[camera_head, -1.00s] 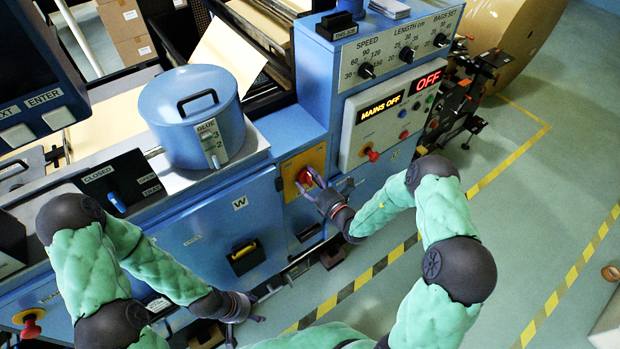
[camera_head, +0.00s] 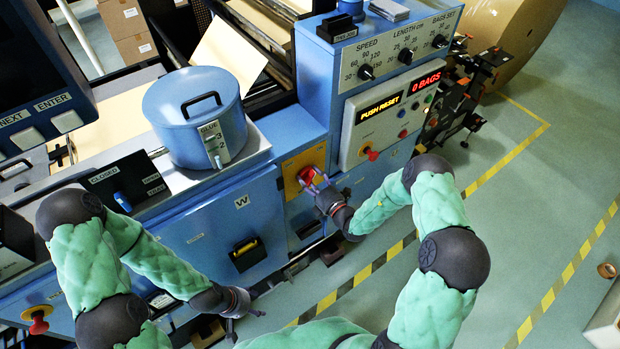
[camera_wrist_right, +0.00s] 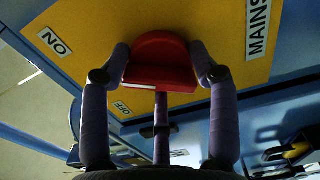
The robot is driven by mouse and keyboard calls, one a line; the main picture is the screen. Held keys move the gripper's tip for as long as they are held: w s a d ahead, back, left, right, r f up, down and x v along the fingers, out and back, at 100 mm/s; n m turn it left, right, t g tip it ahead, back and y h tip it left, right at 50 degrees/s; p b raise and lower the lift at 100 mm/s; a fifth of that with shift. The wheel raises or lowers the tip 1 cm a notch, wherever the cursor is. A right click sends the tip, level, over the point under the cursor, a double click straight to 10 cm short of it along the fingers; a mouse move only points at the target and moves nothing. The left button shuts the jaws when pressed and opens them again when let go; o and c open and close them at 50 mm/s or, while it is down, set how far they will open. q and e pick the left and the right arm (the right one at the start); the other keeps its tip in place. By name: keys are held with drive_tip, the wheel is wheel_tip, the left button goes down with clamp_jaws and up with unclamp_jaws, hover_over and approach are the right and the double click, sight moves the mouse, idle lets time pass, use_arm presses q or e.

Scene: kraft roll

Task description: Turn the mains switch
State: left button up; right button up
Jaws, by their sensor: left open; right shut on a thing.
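The mains switch is a red rotary knob (camera_wrist_right: 160,62) on a yellow plate (camera_wrist_right: 85,35) lettered "MAINS", "ON" and "OFF" in the right wrist view. In the head view the red knob (camera_head: 312,176) sits low on the front of the blue machine. My right gripper (camera_wrist_right: 163,72) is shut on the knob, a finger on each side of it; it also shows in the head view (camera_head: 318,186). The display (camera_head: 380,106) reads "PUSH RESET" and the one beside it "0 BAGS". My left gripper (camera_head: 243,303) is open and empty, low in front of the machine.
A control panel with dials (camera_head: 405,48) and a small red knob (camera_head: 371,154) is above and right of the switch. A blue glue pot (camera_head: 180,120) stands on the machine's left.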

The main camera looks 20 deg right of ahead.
drive_tip(key=shift+w+d+r+m, duration=0.3)
drive_tip(key=shift+d+m, duration=0.25)
drive_tip(key=shift+m, duration=0.45)
idle(0.5)
idle(0.4)
drive_tip(key=o, duration=1.1)
drive_tip(key=shift+o, duration=0.2)
drive_tip(key=shift+s+a+f, duration=0.15)
drive_tip(key=shift+s+f, duration=0.1)
drive_tip(key=shift+f, duration=0.05)
drive_tip(key=v, duration=1.1)
drive_tip(key=shift+s+d, duration=0.25)
drive_tip(key=shift+s, duration=0.1)
